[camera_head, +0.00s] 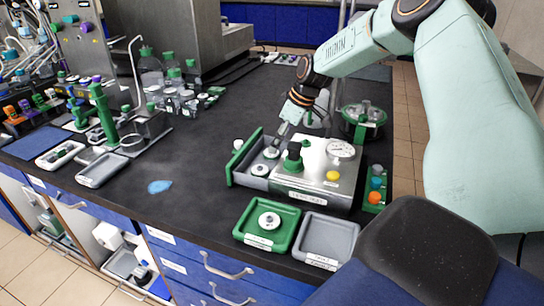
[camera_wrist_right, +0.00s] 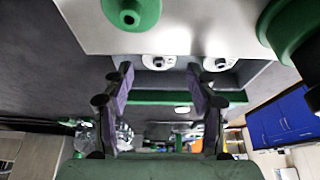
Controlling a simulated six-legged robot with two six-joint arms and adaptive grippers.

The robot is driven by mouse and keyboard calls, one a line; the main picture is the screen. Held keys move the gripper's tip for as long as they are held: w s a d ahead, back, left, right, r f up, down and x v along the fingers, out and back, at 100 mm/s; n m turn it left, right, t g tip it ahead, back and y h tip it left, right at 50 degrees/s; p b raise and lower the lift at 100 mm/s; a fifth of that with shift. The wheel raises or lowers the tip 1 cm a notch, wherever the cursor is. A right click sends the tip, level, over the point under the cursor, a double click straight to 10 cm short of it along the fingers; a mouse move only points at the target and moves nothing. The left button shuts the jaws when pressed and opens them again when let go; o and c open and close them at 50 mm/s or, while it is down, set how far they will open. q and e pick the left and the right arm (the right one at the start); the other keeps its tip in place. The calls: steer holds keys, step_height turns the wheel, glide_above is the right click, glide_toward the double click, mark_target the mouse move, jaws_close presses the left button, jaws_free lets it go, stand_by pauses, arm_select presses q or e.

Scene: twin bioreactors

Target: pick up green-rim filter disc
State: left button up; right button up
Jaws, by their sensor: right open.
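My right gripper (camera_head: 279,138) reaches in from the right and is open and empty, just above the grey drawer (camera_head: 248,182) of the metal filter unit. Two small pale discs lie in this drawer: a rear disc (camera_head: 271,153) near my fingertips and a front disc (camera_head: 260,170). The right wrist view shows my spread fingers (camera_wrist_right: 161,88) pointing toward two pale discs, one disc (camera_wrist_right: 158,62) between them and another disc (camera_wrist_right: 216,64) beyond the right finger. I cannot make out a green rim on either. My left gripper is out of view.
An empty grey tray (camera_head: 326,241) stands beside the green tray. Bottles (camera_head: 150,72) and racks fill the left.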

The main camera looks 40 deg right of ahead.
steer(key=x, duration=0.3)
steer(key=shift+w+a+b, duration=0.1)
steer(key=shift+w+b, duration=0.1)
steer(key=shift+b, duration=0.2)
steer(key=shift+w+a+f, duration=0.1)
steer(key=shift+w+f, duration=0.05)
steer(key=shift+f, duration=0.1)
steer(key=shift+c, duration=0.4)
steer(key=c, duration=0.5)
